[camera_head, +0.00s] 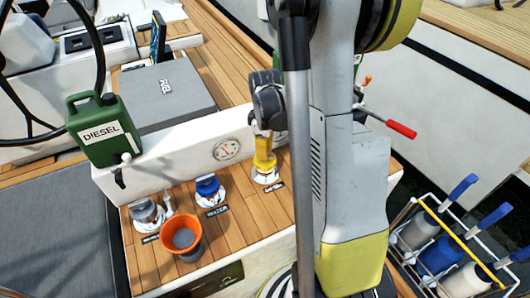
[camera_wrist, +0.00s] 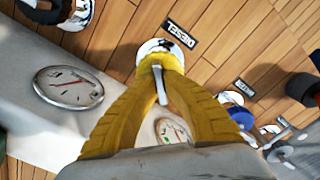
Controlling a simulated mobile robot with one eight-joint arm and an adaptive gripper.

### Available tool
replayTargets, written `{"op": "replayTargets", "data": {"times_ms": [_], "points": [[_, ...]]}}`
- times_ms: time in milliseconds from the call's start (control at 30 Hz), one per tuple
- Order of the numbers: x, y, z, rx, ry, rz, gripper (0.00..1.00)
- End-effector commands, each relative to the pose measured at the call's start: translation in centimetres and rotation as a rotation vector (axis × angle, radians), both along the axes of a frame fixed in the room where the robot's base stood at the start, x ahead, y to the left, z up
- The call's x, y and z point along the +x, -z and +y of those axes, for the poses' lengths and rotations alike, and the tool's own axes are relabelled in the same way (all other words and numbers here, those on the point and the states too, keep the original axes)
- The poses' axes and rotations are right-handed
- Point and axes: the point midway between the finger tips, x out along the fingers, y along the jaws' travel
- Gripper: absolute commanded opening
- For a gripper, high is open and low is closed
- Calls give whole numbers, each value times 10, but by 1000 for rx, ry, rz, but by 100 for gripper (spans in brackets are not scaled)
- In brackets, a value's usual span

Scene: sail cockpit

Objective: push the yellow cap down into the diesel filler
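My gripper (camera_head: 265,158) has yellow fingers and points down at the diesel filler (camera_head: 266,177), beside its label. In the wrist view the fingers of my gripper (camera_wrist: 160,66) converge over the white ring of the filler (camera_wrist: 157,46). The yellow cap (camera_wrist: 160,62) is between the fingertips, mostly hidden by fingers of the same colour. A pale grey bar, seemingly its handle, stands up between the fingers. The cap appears at or just above the ring; how deep it sits is hidden.
A blue-capped water filler (camera_head: 208,189) and a grey-capped filler (camera_head: 146,212) stand to the left on the teak. A green diesel can (camera_head: 104,130) and a dial gauge (camera_head: 227,148) are nearby. A bottle rack (camera_head: 450,250) stands right.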

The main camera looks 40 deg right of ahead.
Motion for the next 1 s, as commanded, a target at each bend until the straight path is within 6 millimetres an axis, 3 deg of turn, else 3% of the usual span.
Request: {"op": "replayTargets", "data": {"times_ms": [833,867,1000], "points": [[0,13,0,0,0,0,0],[0,12,0,0,0,0,14],[0,12,0,0,0,0,14]]}}
